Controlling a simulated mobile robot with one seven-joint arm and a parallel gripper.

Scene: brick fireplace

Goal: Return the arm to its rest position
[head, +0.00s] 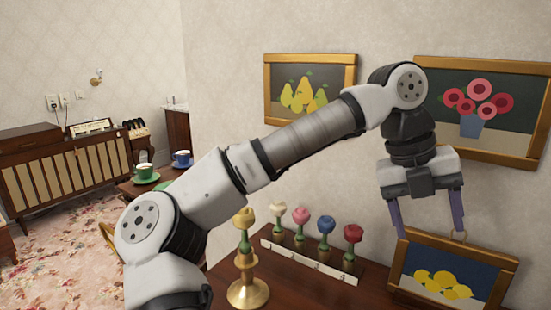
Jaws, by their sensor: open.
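My gripper (429,225) is at the right of the head view, pointing down with its two purple fingers spread apart and nothing visible between them. My arm reaches from the lower left up to the right, then bends down to the gripper. The fingertips are at the top edge of a framed lemon picture (420,284) in the view.
A dark wooden surface (290,285) bears a brass holder (248,292) with a yellow flower and a white rack (310,263) of several coloured flowers. A pear picture (280,70) and flower picture (520,100) hang behind my arm. Cups (181,158) stand left.

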